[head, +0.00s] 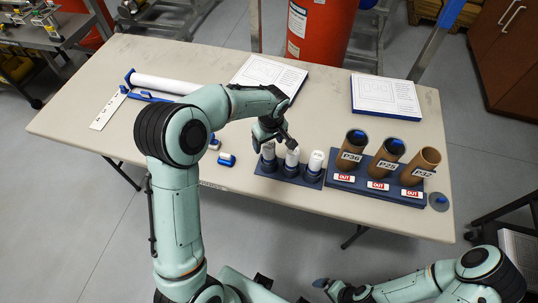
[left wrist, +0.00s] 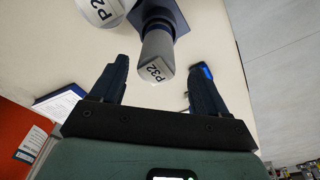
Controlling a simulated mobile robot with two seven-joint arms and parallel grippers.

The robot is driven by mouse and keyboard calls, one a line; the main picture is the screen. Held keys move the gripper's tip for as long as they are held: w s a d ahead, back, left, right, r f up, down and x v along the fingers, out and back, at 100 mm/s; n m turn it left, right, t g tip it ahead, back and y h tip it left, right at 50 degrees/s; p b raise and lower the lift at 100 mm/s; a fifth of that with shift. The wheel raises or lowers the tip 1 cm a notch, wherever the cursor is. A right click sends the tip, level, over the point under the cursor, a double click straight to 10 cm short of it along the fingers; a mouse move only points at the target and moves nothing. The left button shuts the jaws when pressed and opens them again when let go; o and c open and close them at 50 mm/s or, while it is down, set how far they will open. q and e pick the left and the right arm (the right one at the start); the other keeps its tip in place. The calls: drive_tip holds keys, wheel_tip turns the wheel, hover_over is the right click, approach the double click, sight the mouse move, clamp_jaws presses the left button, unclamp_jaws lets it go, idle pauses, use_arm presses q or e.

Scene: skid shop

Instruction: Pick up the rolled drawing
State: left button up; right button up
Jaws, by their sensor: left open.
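Several white rolls stand upright in a dark blue holder (head: 288,174) on the table; I cannot tell which one is the rolled drawing. The left one (head: 268,152) is partly under my left gripper (head: 271,143), beside the middle roll (head: 292,158) and the right roll (head: 315,160). In the left wrist view, a roll marked P32 (left wrist: 154,70) shows between the fingers of my left gripper (left wrist: 161,66), which is open and apart from it. Another white roll (left wrist: 100,10) is cut off at the top. My right gripper (head: 325,286) is low in the head view, its jaws unclear.
Brown tubes marked P36 (head: 351,151), P25 (head: 386,158) and P32 (head: 420,166) stand in a blue rack with red OUT tags. A long white roll (head: 168,84) lies at the left. Two printed sheets lie at the back.

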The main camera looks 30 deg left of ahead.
sight(269, 155)
use_arm(q)
drive_tip(key=f, duration=0.4)
drive_tip(key=shift+w+a+f, duration=0.15)
drive_tip(key=shift+w+f, duration=0.05)
drive_tip(key=shift+w, duration=0.15)
drive_tip(key=shift+r, duration=0.1)
clamp_jaws()
